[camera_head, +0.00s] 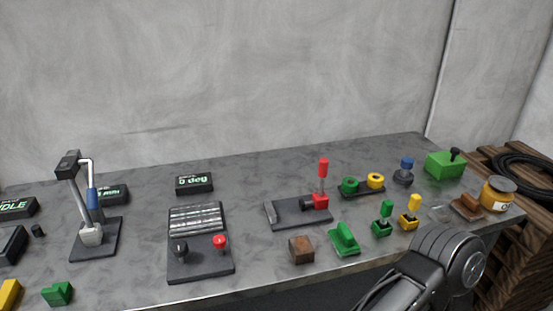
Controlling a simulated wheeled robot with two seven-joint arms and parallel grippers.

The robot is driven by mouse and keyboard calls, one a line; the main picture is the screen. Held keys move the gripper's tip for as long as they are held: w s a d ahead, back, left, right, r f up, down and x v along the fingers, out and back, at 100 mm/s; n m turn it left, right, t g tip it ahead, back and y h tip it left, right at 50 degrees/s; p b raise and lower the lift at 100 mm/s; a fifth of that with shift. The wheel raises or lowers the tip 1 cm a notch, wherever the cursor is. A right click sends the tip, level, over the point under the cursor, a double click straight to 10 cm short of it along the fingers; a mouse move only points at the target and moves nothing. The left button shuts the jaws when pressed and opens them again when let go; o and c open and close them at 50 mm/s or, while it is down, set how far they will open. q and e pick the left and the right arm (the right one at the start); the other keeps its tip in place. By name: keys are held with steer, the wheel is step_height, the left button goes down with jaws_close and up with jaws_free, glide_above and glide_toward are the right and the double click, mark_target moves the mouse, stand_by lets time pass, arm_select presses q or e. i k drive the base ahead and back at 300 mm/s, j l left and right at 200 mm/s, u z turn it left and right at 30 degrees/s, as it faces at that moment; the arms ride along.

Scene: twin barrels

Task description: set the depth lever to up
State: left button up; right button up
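No readable label marks a depth lever, so I cannot tell which control it is. Several upright handles stand on the bench: a red lever (323,170) on a red block at the right end of a dark base, a green-handled lever (386,212), and a yellow-handled lever (413,206). A dark plate at centre-left carries a black knob (180,248) and a red knob (220,242). Neither of my grippers is in view; a dark link of my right arm shows at the lower right.
The grey bench (260,185) holds small displays, one reading IDLE (16,207) and one apparently reading 0 deg (194,182). A brown cube (301,249) and a green block (344,239) sit near the front edge. A yellow jar (497,195) and a green box (444,164) stand right.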

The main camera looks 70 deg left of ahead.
mark_target(92, 192)
steer(key=u, duration=4)
